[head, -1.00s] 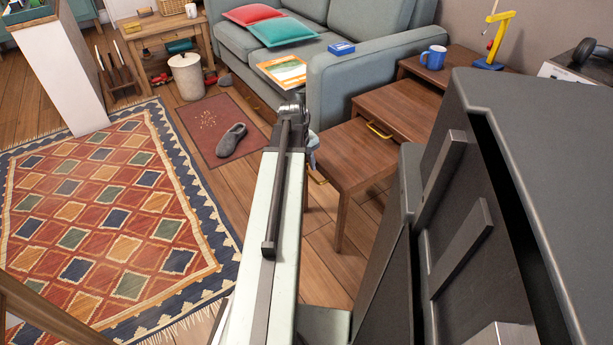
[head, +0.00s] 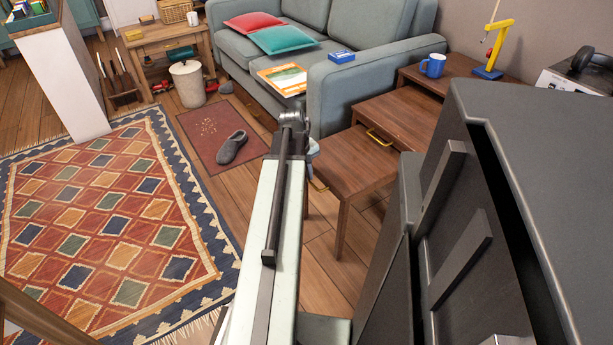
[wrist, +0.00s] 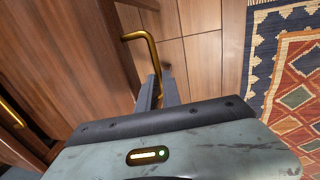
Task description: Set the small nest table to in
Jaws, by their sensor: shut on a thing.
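The small nest table (head: 352,165) is a low brown wooden table, the front one of a stepped nest beside the sofa. It juts out from under the middle table (head: 408,115). In the head view my arm hides most of the gripper. The middle table's brass handle (head: 379,138) is free.
The largest table (head: 450,78) stands at the back, bearing a blue mug (head: 433,66) and a yellow-and-blue toy (head: 492,55). The sofa (head: 375,85) is beside the nest. A grey slipper (head: 231,147) lies on a red mat (head: 205,122). A patterned rug (head: 110,215) covers the left floor.

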